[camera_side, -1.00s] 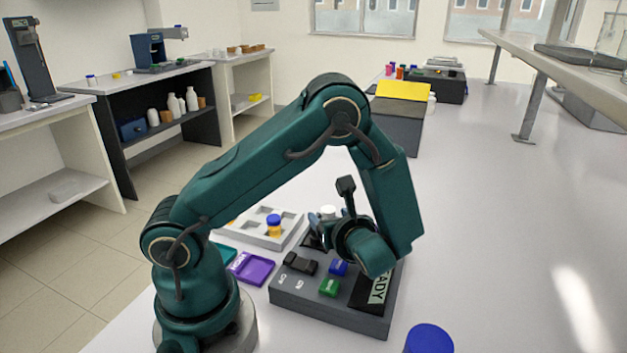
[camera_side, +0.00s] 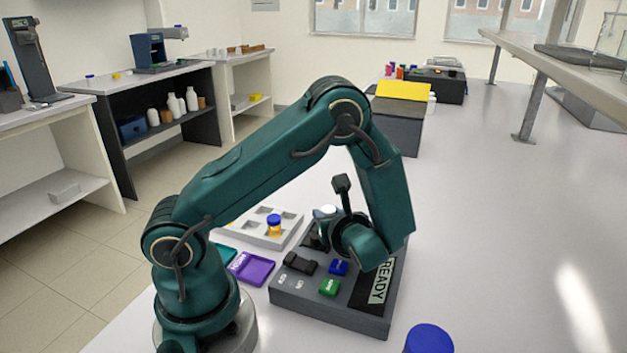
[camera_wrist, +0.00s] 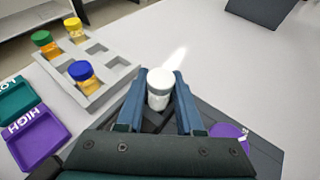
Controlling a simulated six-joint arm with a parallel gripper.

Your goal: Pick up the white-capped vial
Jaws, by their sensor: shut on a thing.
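The white-capped vial (camera_wrist: 160,88) is upright between the two blue fingers of my gripper (camera_wrist: 157,98) in the wrist view. The fingers are shut on it, one on each side. In the side view, the white cap (camera_side: 326,212) shows just behind my gripper (camera_side: 322,228), and the wrist hides most of the vial. The vial is at the back part of the dark rig box (camera_side: 330,308). I cannot tell whether its base touches the rig.
A grey rack (camera_wrist: 122,71) at the left holds vials with blue (camera_wrist: 82,74), green (camera_wrist: 43,40) and yellow (camera_wrist: 74,27) caps; other slots are empty. Purple (camera_wrist: 38,137) and teal (camera_wrist: 16,97) trays lie beside it. A blue cylinder (camera_side: 429,340) stands front right.

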